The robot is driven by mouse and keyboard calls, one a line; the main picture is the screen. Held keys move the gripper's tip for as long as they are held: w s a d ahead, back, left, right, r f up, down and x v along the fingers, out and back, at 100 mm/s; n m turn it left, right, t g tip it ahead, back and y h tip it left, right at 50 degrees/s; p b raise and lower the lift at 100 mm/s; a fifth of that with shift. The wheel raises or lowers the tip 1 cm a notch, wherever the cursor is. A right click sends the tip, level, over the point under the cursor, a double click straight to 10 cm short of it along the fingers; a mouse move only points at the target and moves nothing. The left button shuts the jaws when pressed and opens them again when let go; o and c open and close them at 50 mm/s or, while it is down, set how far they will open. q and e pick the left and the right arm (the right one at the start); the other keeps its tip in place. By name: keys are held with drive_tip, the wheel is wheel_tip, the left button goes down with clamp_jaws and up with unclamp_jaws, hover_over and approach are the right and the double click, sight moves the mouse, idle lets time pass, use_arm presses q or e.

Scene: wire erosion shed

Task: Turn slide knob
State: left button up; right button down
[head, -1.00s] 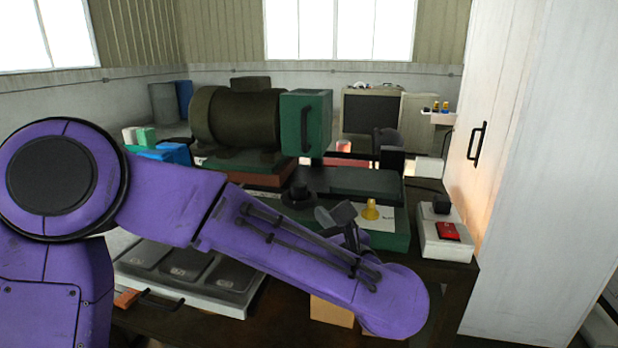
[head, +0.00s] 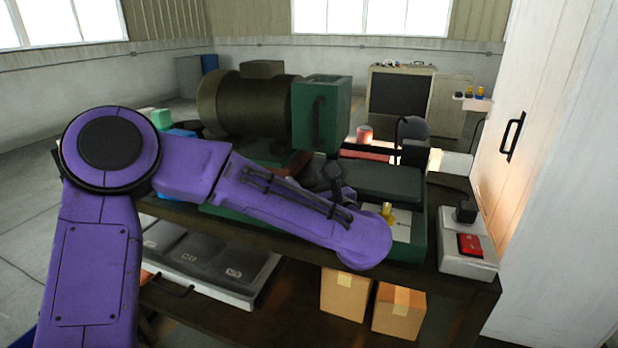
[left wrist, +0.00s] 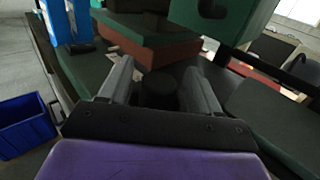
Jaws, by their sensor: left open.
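The slide knob appears to be the round black knob (left wrist: 160,92) in the left wrist view. My left gripper (left wrist: 158,76) is open, with one grey finger on each side of the knob. I cannot tell whether either finger touches it. In the head view my purple left arm crosses in front of the green machine base (head: 418,235) and hides the knob. The dark end of the left gripper shows only partly there, above the forearm. My right gripper is in neither view.
A dark motor (head: 250,103) and a green box (head: 320,112) stand behind. A yellow knob (head: 388,213) and a red switch (head: 470,244) sit to the right. A white cabinet (head: 545,150) bounds the right side. A blue bin (left wrist: 25,122) stands at left in the wrist view.

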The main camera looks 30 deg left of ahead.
use_arm(q)
drive_tip(key=shift+a, duration=0.1)
drive_tip(key=c, duration=0.9)
drive_tip(key=shift+c, duration=0.2)
